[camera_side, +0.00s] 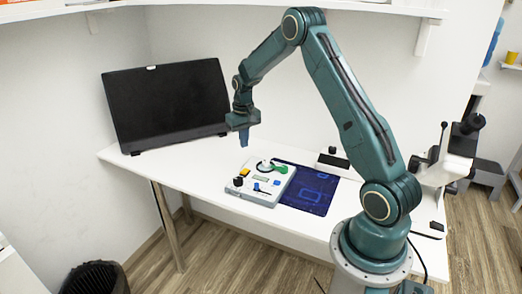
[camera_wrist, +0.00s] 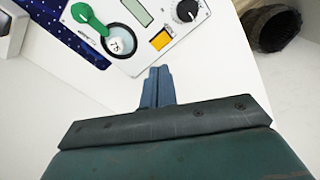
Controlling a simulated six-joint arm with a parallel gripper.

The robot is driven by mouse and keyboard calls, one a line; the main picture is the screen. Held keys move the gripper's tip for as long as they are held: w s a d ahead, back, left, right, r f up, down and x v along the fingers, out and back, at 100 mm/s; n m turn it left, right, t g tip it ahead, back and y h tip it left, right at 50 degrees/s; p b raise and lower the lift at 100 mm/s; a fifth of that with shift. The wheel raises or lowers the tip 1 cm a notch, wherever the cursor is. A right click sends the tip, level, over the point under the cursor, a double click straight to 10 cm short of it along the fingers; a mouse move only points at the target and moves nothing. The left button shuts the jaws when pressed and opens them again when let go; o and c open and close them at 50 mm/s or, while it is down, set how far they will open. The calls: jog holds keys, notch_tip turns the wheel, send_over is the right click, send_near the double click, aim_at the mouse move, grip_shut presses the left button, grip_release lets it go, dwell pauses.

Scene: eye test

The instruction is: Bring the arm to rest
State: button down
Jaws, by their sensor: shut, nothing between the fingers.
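My gripper (camera_side: 243,138) is raised above the white table (camera_side: 150,160) in the side view, left of the white instrument box. Its blue fingers point down and are shut with nothing between them. In the wrist view the shut fingers (camera_wrist: 157,88) stand in the middle, just below the instrument box, apart from it. The arm is bent, with its elbow high.
The instrument box (camera_side: 262,200) carries a green handle (camera_wrist: 88,18), a black knob (camera_wrist: 186,11) and an orange button (camera_wrist: 161,40). A dark bin (camera_side: 96,279) stands on the floor.

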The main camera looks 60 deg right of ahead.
jog(key=s+a+r+n+t, duration=0.1)
jog(key=s+a+r, duration=0.3)
jog(key=a+r, duration=0.5)
jog(key=s+a+r+n+t, duration=0.15)
jog(key=s+a+r, duration=0.25)
jog(key=a+r, duration=0.45)
jog(key=s+a+r+n+t, duration=0.1)
jog(key=s+a, duration=0.3)
jog(key=s, duration=0.5)
jog(key=s+a+r+n+t, duration=0.2)
jog(key=s+a+r, duration=0.1)
jog(key=s, duration=0.7)
jog(key=shift+s+a+r, duration=0.3)
jog(key=shift+a+r, duration=0.05)
jog(key=shift+a, duration=0.45)
